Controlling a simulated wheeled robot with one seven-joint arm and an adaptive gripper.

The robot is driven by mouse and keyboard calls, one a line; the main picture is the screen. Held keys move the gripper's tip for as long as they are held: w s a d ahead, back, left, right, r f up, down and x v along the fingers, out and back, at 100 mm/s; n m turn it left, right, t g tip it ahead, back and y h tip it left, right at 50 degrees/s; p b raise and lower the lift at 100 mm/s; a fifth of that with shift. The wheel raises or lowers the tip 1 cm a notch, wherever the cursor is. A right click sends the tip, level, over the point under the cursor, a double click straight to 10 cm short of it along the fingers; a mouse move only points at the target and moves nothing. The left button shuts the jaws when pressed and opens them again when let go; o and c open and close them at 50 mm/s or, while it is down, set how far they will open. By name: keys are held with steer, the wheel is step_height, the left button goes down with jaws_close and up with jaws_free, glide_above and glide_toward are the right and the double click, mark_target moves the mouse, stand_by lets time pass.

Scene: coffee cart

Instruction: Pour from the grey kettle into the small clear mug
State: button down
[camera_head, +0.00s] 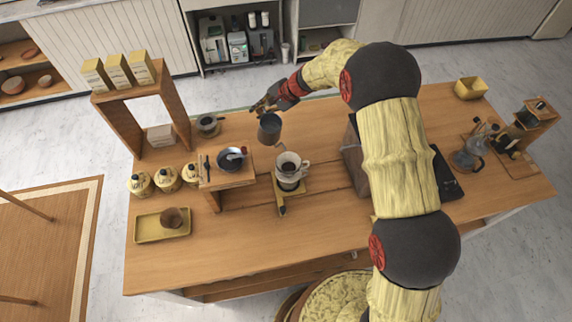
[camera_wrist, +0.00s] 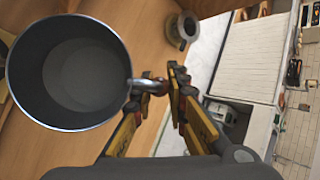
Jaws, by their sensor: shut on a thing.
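The grey kettle (camera_head: 269,130) hangs above the table, left of and behind the brewing stand, and looks about upright. My gripper (camera_head: 264,106) is shut on its handle. In the wrist view, the kettle (camera_wrist: 22,88) shows its round open top and grey inside; the gripper's fingers (camera_wrist: 155,88) close around the handle at its rim. A white cup-like vessel with a handle (camera_head: 290,177) stands on the brewing stand, apart from the kettle. A clear glass vessel (camera_head: 467,160) stands at the right. I cannot tell which is the small clear mug.
A low wooden stand (camera_head: 228,180) with a dark bowl is left of the brewing stand. Yellow canisters (camera_head: 166,177) and a yellow tray (camera_head: 149,229) are farther left. A dark box (camera_head: 353,157) stands right of the brewing stand. The front middle tabletop is clear.

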steer(key=shift+s+r+t+y+b, duration=0.1)
steer(key=shift+r+t+y+b, duration=0.45)
steer(key=shift+b, duration=1.65)
steer(key=shift+s+r+t+h+b, duration=0.15)
steer(key=shift+r+b, duration=0.85)
steer(key=shift+b, duration=1.2)
steer(key=shift+s+d+r+n+t+y+b, duration=0.15)
steer(key=shift+r+b, duration=0.3)
steer(key=shift+b, duration=0.7)
steer(key=shift+r+n+t+y+b, duration=0.1)
steer(key=shift+r+t+y+b, duration=0.3)
steer(key=shift+b, duration=0.75)
steer(key=shift+s+d+r+n+g+y+b, duration=0.15)
steer(key=shift+r+b, duration=0.4)
steer(key=shift+b, duration=0.6)
